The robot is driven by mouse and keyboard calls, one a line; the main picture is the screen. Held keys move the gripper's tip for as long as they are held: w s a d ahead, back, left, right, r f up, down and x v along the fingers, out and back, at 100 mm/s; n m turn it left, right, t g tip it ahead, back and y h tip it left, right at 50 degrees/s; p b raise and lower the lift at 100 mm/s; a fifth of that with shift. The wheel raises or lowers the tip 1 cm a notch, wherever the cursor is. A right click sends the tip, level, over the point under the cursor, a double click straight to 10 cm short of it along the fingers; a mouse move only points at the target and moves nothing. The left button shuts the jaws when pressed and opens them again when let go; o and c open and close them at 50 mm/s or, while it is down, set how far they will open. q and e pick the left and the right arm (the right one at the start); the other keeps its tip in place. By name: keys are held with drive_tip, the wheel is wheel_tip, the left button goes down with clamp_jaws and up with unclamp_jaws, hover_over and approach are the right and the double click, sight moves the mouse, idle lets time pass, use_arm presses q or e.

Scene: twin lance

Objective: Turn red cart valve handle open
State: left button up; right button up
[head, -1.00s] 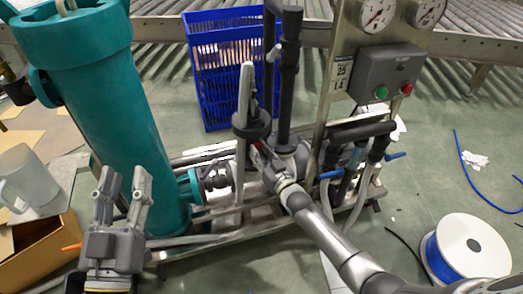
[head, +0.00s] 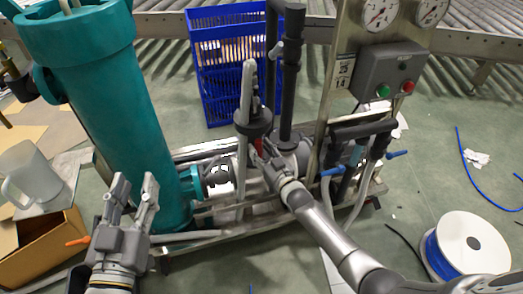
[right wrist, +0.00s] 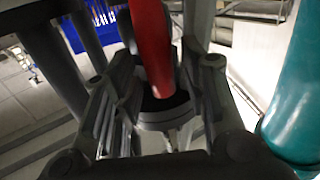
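The red valve handle (right wrist: 153,45) stands between the two fingers of my right gripper (right wrist: 158,60) in the right wrist view, its lower end at a dark round collar (right wrist: 165,112). A narrow gap seems to show beside the handle, so the fingers look open around it. In the head view only a small red part (head: 259,147) shows beside the cart's pipes, next to my right gripper (head: 265,155); the rest is hidden. My left gripper (head: 134,188) is open and empty, fingers up, in front of the teal cylinder.
A teal cylinder (head: 95,90) stands on the cart's left, with a gauge panel (head: 390,72) at right. A grey upright bar (head: 244,120) and dark pipe (head: 288,80) crowd the right gripper. A blue crate (head: 225,65) is behind; a white spool (head: 468,252) is at lower right.

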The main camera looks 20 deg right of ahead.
drive_tip(key=shift+r, duration=0.1)
drive_tip(key=v, duration=1.2)
drive_tip(key=shift+r, duration=0.1)
idle(0.4)
